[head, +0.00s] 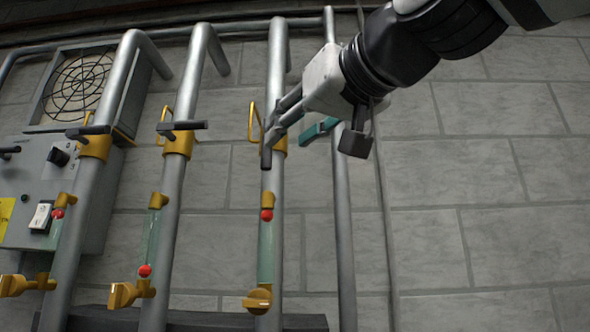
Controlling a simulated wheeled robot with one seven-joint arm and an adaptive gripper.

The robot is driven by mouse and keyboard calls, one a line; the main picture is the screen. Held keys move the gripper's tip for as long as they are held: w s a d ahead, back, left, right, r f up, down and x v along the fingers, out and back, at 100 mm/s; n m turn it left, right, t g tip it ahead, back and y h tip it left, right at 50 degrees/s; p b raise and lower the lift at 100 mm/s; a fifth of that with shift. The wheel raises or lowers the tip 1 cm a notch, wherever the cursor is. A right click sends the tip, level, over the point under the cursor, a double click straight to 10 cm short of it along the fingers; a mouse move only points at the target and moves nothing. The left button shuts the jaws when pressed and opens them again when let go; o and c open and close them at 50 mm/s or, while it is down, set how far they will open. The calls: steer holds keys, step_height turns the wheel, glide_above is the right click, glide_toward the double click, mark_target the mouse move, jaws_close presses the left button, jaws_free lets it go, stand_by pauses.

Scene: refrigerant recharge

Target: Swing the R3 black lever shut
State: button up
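No R3 label is readable. The third thick pipe from the left (277,60) has a brass valve (281,145) with a yellow bracket (252,122). Its black lever cannot be made out clearly, as my gripper's left finger covers that spot. My gripper (312,147) comes in from the upper right with its fingers spread apart. The left finger overlaps the third valve in the picture; contact cannot be told. The right finger hangs in front of the thin pipe to the right. The two pipes to the left carry black levers (183,125) (88,130), both lying crosswise.
A teal handle (320,129) shows between my fingers, near the thin right pipe (342,220). Glass tubes with red balls (266,215) and brass taps (257,299) sit below the valves. A grey control box (62,185) and fan stand left. The right wall is bare.

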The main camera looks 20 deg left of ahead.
mark_target(269, 151)
steer(key=p+x, duration=0.1)
steer(key=x, duration=0.8)
steer(key=shift+a, duration=0.15)
jaws_close()
